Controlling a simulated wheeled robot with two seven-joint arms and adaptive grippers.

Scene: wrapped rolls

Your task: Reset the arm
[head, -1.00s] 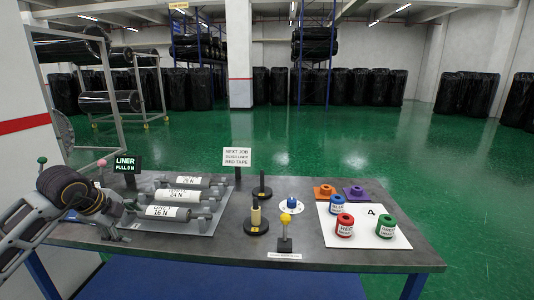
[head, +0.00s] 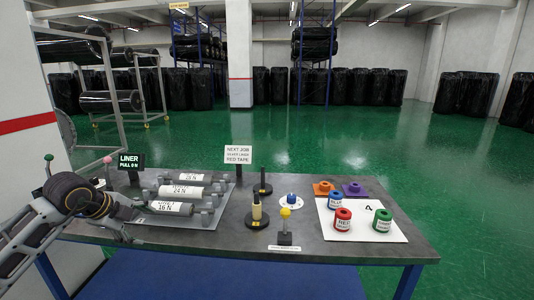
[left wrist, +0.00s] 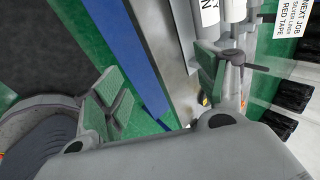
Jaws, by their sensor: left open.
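My left gripper (head: 133,222) is at the left front edge of the grey table (head: 230,240), just in front of the nearest white roll (head: 171,208). In the left wrist view its two green-padded fingers (left wrist: 165,90) stand wide apart with nothing between them. Beyond them show the table's blue frame (left wrist: 115,50) and parts of the white rolls (left wrist: 208,12). My right gripper is in neither view.
White rolls lie on a plate at the table's left. Black posts (head: 256,215), a yellow-topped stand (head: 285,228), and red (head: 343,220), blue (head: 336,200) and green (head: 383,220) spools stand to the right. A sign (head: 238,155) stands at the back.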

